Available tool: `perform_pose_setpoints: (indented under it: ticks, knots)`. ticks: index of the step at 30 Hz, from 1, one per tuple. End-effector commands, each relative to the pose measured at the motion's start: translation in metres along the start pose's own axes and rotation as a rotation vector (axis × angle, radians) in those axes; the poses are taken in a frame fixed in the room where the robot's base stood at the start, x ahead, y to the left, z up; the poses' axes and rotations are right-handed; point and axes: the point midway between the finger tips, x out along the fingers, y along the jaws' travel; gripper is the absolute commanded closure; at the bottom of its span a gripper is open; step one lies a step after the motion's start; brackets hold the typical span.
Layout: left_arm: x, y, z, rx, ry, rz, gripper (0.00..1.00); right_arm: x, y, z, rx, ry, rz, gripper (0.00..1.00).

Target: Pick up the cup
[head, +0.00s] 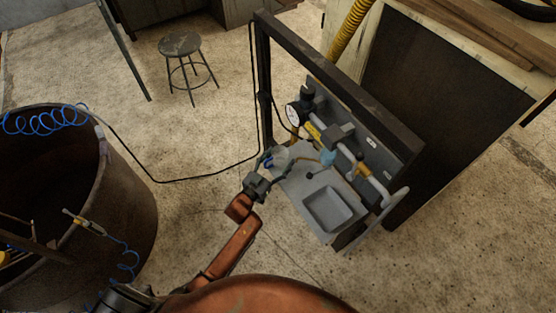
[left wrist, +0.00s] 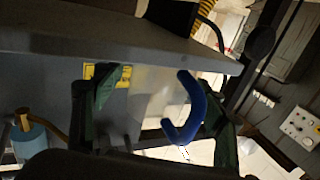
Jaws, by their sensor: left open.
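A pale, see-through cup (head: 281,157) with a blue handle stands at the left end of the grey shelf (head: 296,187) on the rack. In the left wrist view the cup (left wrist: 155,97) is large, its blue C-shaped handle (left wrist: 200,110) towards the right. My left gripper (head: 264,174) is open at the cup's near left side. In the left wrist view the fingers of my left gripper (left wrist: 163,112) lie on both sides of the cup and handle; I cannot tell whether they touch. My right gripper is out of view.
A light-blue vessel (head: 327,157) is to the right of the cup. A panel with a gauge (head: 293,115) and pipes rises behind, inside a dark frame (head: 264,75). A large barrel (head: 135,190) stands left.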

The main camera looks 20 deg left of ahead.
Motion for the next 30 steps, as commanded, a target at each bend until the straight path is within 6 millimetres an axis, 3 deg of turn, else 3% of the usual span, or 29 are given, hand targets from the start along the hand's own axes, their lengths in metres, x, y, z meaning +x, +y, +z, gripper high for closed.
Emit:
perform_pose_setpoints:
  ticks: [6, 25, 30]
  knots:
    - [0.0002, -0.0001, -0.0007, 0.000, 0.000, 0.000, 0.36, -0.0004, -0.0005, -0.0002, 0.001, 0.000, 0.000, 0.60]
    - [0.0001, 0.0001, -0.0006, 0.000, 0.000, 0.000, 0.79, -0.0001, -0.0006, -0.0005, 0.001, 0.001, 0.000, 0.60]
    - [0.0002, 0.0002, -0.0009, 0.000, 0.001, 0.000, 0.80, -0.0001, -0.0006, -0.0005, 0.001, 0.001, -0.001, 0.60]
